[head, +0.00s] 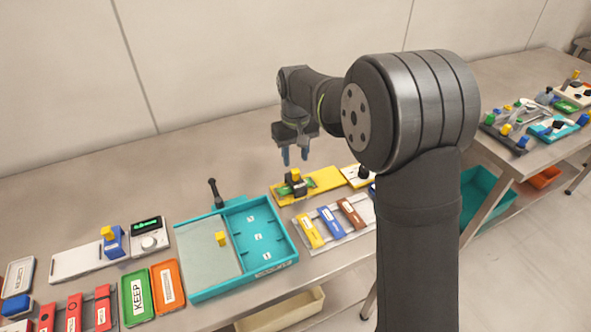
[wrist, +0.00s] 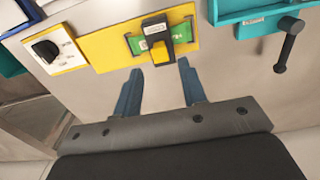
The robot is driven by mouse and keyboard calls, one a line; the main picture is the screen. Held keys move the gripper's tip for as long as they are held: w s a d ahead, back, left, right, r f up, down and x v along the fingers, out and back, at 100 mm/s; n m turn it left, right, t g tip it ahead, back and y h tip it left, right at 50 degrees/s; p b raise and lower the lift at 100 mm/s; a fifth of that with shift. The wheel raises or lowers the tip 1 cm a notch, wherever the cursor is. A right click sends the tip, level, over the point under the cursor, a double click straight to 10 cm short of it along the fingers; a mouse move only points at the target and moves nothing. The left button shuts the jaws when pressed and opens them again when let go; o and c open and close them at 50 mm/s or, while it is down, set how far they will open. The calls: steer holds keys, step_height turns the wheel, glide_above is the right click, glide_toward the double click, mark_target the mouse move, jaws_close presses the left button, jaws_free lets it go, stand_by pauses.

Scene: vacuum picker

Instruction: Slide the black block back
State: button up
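The black block (head: 298,189), topped by a yellow knob, sits on a yellow board (head: 328,178) below my gripper in the head view. In the wrist view the black block (wrist: 154,33) shows at the top middle, over a green labelled strip (wrist: 135,44) on the yellow board (wrist: 105,54). My gripper (head: 295,157) is open and empty, above the bench and apart from the block. In the wrist view its two blue fingers (wrist: 159,72) point toward the block, with the yellow knob just beyond and between their tips.
A white panel with a black dial (wrist: 47,49) adjoins the yellow board. A teal tray (head: 290,250) with a black lever (head: 214,190) stands to the left in the head view. A rack of coloured labelled blocks (head: 332,221) lies in front. Bare bench lies behind the board.

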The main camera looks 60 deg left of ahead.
mark_target(296, 172)
step_height(296, 172, down, 6)
steer(key=shift+r, duration=0.1)
jaws_close()
